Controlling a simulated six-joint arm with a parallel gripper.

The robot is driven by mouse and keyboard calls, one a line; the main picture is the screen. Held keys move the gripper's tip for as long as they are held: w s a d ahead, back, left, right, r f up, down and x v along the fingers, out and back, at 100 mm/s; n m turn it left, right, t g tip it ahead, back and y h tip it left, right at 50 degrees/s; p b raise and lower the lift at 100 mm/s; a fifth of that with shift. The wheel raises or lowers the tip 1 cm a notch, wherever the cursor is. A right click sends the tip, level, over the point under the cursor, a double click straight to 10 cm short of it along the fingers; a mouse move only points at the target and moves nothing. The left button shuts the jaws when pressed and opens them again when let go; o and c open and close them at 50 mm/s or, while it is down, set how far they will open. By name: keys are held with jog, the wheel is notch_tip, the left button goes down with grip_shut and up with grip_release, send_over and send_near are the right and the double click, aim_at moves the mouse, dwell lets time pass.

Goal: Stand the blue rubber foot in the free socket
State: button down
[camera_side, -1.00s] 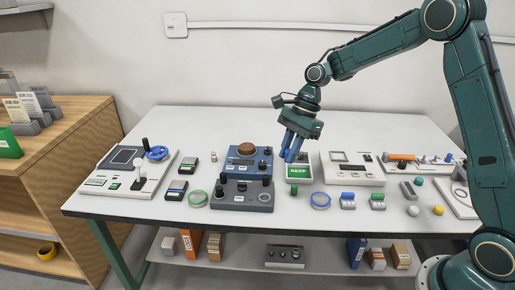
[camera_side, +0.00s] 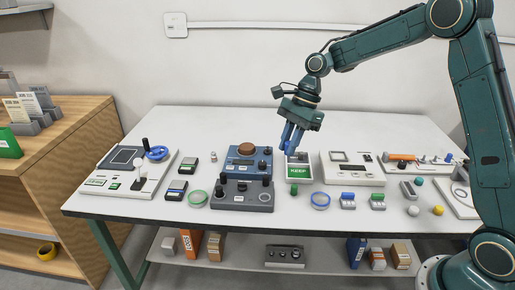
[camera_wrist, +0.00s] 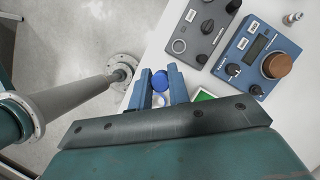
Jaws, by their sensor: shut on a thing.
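My gripper (camera_side: 291,150) is over the back part of the small white tray with the green KEEP label (camera_side: 298,171). In the wrist view its two blue fingers (camera_wrist: 159,88) are closed around a rounded blue piece, which looks like the blue rubber foot (camera_wrist: 159,79). In the side view the fingers hide this piece. I cannot tell which place is the free socket.
A blue box with a brown knob (camera_side: 247,150) and the grey knob box (camera_side: 241,199) stand left of the tray. A white panel (camera_side: 352,170) is to its right. A blue ring (camera_side: 321,200) and a green ring (camera_side: 198,198) lie in front. The table's back is clear.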

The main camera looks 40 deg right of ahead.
send_near(261, 201)
jog(key=a, duration=0.2)
jog(key=shift+w+r+m, duration=0.2)
jog(key=shift+w+m, duration=0.2)
jog(key=shift+w, duration=0.05)
jog(key=shift+f, duration=0.2)
jog(key=shift+f, duration=2.45)
jog(key=shift+f, duration=0.55)
jog(key=c, duration=1.3)
grip_release()
jog(key=shift+o, duration=0.2)
jog(key=shift+s, duration=0.1)
